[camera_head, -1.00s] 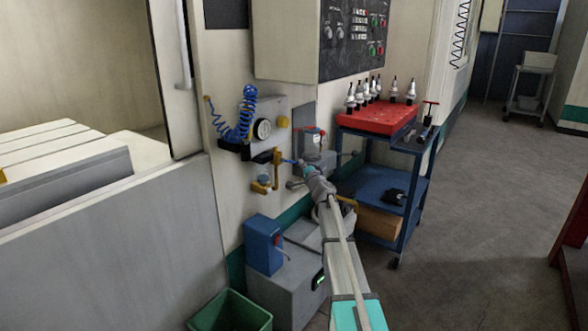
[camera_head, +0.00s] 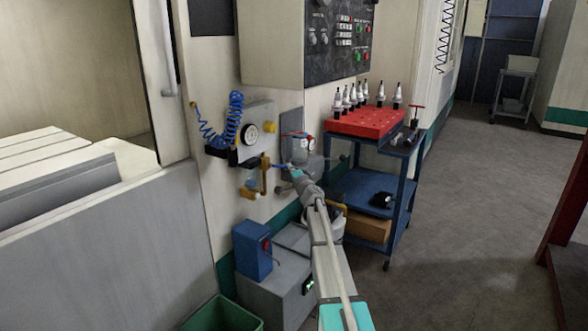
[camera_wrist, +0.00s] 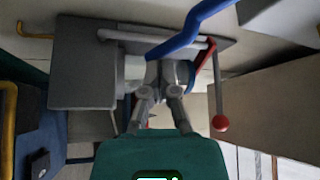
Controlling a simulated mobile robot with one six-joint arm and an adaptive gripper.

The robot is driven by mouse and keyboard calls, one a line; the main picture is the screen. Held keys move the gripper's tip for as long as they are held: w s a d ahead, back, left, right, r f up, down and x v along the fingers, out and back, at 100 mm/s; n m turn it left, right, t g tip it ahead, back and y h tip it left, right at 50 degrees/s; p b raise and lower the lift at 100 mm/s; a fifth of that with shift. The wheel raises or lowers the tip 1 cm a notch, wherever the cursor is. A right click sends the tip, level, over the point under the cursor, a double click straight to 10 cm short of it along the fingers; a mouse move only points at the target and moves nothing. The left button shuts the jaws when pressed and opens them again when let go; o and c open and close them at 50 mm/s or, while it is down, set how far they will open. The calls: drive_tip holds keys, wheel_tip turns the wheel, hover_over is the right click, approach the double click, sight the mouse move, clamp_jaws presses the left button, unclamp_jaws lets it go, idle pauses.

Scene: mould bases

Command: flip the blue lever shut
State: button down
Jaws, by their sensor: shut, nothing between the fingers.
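The blue lever (camera_head: 282,166) is a small bar at the wall fittings, just left of my gripper (camera_head: 295,172) in the head view. In the wrist view the blue lever (camera_wrist: 190,34) is a bent bar that runs from upper right down toward the pipe. My gripper (camera_wrist: 155,78) points at the pipework with its fingers closed and nothing held. Its tips lie beside the lever's lower end; I cannot tell whether they touch it. The lever's pivot is partly hidden by the gripper and pipe.
A grey pipe (camera_wrist: 125,36) crosses a grey plate (camera_wrist: 80,75). A thin rod with a red ball (camera_wrist: 220,123) hangs on the right. A blue cart (camera_head: 350,185) with a red tray (camera_head: 365,123) stands right of the arm. A blue box (camera_head: 252,250) stands below.

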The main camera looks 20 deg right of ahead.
drive_tip(key=shift+w+a, duration=0.2)
drive_tip(key=shift+a, duration=0.2)
idle(0.3)
drive_tip(key=s+d+f+b, duration=0.5)
drive_tip(key=s+f+b, duration=0.2)
drive_tip(key=s, duration=0.4)
drive_tip(key=shift+s+f, duration=0.2)
idle(0.5)
